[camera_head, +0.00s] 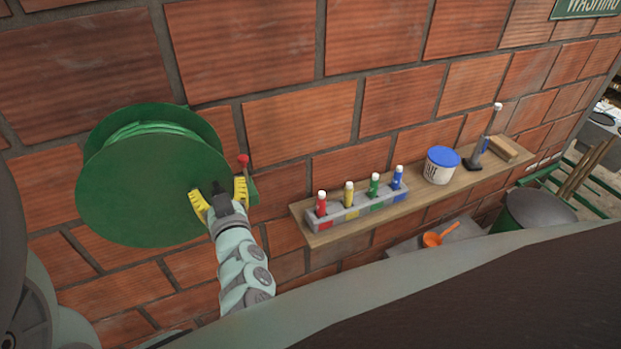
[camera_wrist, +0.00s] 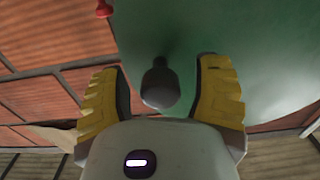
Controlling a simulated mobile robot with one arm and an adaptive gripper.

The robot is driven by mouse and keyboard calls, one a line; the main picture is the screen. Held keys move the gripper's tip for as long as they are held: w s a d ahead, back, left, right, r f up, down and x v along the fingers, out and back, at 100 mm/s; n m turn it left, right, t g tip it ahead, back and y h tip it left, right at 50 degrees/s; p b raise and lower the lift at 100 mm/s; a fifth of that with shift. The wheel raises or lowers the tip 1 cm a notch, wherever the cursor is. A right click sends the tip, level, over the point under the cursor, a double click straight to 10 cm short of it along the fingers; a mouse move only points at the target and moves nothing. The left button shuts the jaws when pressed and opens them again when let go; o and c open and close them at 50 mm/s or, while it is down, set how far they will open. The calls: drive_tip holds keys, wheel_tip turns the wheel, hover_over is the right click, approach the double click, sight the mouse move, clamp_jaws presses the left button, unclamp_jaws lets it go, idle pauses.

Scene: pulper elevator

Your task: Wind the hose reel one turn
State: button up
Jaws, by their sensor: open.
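The hose reel (camera_head: 130,190) is a large green drum with round side discs, mounted on the brick wall at the left of the head view. Green hose (camera_head: 150,130) is wound between its discs. In the wrist view the green disc (camera_wrist: 240,35) fills the upper right. A dark rounded handle (camera_wrist: 160,85) stands out from it. My gripper (camera_head: 220,192) has yellow fingers and is open at the reel's right edge. In the wrist view its fingers stand on either side of the handle, with visible gaps. Whether the handle reaches the palm is unclear.
A red knob (camera_head: 243,160) sits just beyond the right finger. A wooden shelf (camera_head: 420,198) on the wall holds a rack (camera_head: 345,213) of coloured bottles, a white tub with blue lid (camera_head: 441,165) and a wooden block (camera_head: 503,149). An orange scoop (camera_head: 433,239) lies below.

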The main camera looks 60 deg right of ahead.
drive_tip(key=shift+w, duration=0.2)
clamp_jaws()
idle(0.6)
